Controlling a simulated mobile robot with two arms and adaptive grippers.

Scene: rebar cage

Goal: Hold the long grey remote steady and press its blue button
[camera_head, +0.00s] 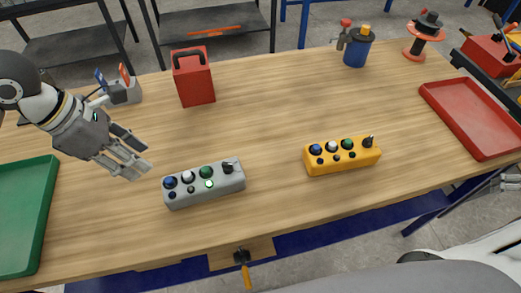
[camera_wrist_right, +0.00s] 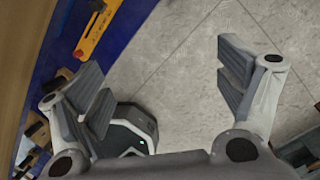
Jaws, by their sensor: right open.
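The long grey remote (camera_head: 205,185) lies on the wooden table, left of the middle, in the head view. Its top has a blue button (camera_head: 170,182) at the left end, then a white and a green button, smaller buttons in front, a lit green lamp and a dark switch at the right end. My left gripper (camera_head: 136,160) is above the table, to the left of the remote and apart from it; its fingers point toward the remote's left end, and their gap is hard to judge. My right gripper (camera_wrist_right: 162,85) is open and empty, over the floor by the table edge.
A similar yellow remote (camera_head: 342,156) lies to the right. A green tray (camera_head: 50,205) is at the left and a red tray (camera_head: 432,96) at the right. A red canister (camera_head: 194,85) and a blue can (camera_head: 357,52) stand farther back. The table between the two remotes is clear.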

